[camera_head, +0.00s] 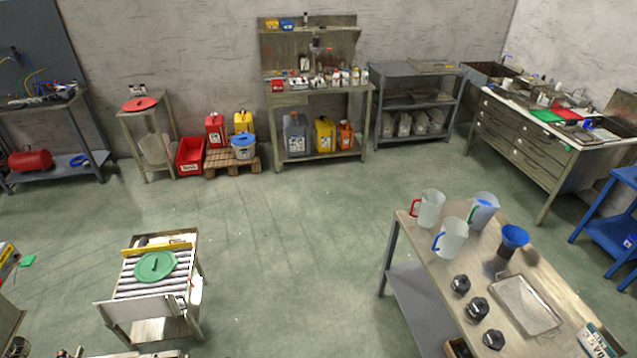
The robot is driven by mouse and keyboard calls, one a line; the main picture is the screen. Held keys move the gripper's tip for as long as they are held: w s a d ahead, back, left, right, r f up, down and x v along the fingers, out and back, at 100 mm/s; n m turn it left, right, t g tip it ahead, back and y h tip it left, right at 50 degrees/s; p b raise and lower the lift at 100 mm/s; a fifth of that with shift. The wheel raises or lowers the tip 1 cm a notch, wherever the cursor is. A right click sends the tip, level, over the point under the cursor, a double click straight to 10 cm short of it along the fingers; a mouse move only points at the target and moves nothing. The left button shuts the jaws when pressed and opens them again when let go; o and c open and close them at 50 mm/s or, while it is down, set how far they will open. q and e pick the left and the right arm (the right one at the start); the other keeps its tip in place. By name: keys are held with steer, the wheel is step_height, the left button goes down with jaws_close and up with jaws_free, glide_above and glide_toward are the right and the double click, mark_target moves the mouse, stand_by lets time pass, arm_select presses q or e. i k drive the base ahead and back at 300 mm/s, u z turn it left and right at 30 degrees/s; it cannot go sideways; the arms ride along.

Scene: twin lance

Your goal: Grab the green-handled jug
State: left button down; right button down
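Three clear jugs stand upright at the far end of the wooden-topped table (563,308) on the right. One jug (430,209) has a red handle on its left side. The nearer jug (453,238) has a blue handle on its left. Neither of my grippers is recognisable in the head view.
The table also holds a blue funnel (515,236), a metal tray (526,304) and black round items (477,308). A roller cart (113,309) with a green disc (156,266) stands left. Shelves and benches line the back wall. The middle floor (290,250) is clear.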

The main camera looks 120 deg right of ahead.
mark_target(484, 206)
steer(key=z, duration=4.4)
steer(key=i, duration=2.15)
steer(key=z, duration=2.4)
